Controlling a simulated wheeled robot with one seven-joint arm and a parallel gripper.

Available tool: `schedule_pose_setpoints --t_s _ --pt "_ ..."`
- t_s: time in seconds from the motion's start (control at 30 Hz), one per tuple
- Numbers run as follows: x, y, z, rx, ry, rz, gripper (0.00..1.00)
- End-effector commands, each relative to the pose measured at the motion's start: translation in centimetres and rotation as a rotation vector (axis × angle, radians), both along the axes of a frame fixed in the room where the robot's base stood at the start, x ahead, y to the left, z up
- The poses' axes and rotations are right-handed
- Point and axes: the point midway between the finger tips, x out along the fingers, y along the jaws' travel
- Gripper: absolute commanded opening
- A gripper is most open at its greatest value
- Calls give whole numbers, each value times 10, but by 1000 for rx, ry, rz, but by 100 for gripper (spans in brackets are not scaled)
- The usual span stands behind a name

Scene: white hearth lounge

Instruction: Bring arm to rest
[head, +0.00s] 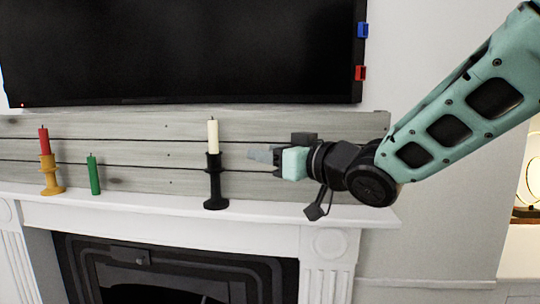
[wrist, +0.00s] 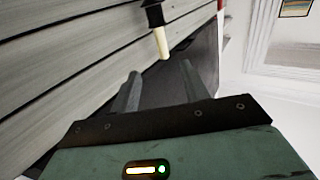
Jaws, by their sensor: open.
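My gripper (head: 260,156) reaches in from the right in the head view, above the mantel, and points left. In the wrist view its two fingers (wrist: 158,88) stand apart with nothing between them. A cream candle (head: 213,134) stands upright in a black holder (head: 214,185) on the mantel, to the left of my fingertips and apart from them. The same cream candle (wrist: 161,42) shows beyond the fingers in the wrist view, with part of the black holder (wrist: 154,14).
On the white mantel (head: 140,205) stand a red candle (head: 44,140) in a yellow holder (head: 51,176) and a green candle (head: 93,175) without a holder. A dark screen (head: 180,50) hangs above, with blue and red blocks (head: 360,73) at its right edge. A lamp (head: 530,185) glows at far right.

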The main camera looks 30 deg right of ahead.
Motion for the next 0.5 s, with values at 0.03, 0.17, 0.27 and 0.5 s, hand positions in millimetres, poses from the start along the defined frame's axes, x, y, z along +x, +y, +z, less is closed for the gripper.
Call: schedule_pose_setpoints --t_s 0.03,0.17,0.27,0.5 --pt "0 0 0 0 0 0 46" --pt "0 0 0 0 0 0 46" --pt "0 1 -2 -2 9 0 46" --pt "-4 36 -66 -91 275 -16 46"
